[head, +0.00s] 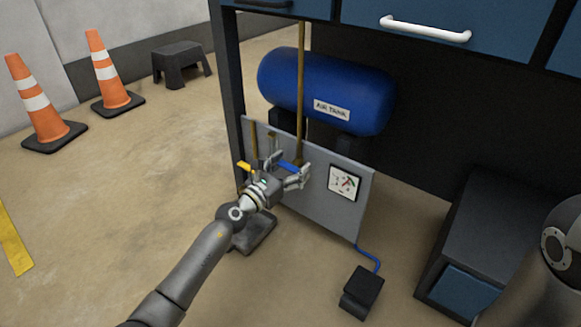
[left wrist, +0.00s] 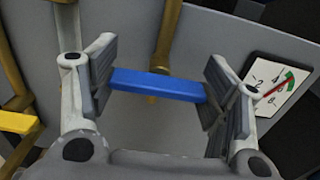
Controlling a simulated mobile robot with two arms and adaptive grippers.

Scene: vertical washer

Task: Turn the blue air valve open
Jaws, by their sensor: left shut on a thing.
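The blue air valve handle (head: 289,167) is on the grey panel below the blue air tank. In the left wrist view the blue handle (left wrist: 158,85) lies crosswise, spanning between the two fingers, in front of a brass pipe. My left gripper (head: 285,174) is at the handle, with one finger at each end of it; it also shows in the left wrist view (left wrist: 157,88). The fingers are shut on the handle's two ends. My right gripper is not in view; only part of my right arm shows at the right edge.
A yellow handle (head: 244,166) is just left of the blue one. A gauge (head: 345,182) is on the panel (head: 318,207) to the right. The blue air tank (head: 350,92) is above. A black pedal box (head: 362,292) and a dark cabinet (head: 490,235) stand on the floor.

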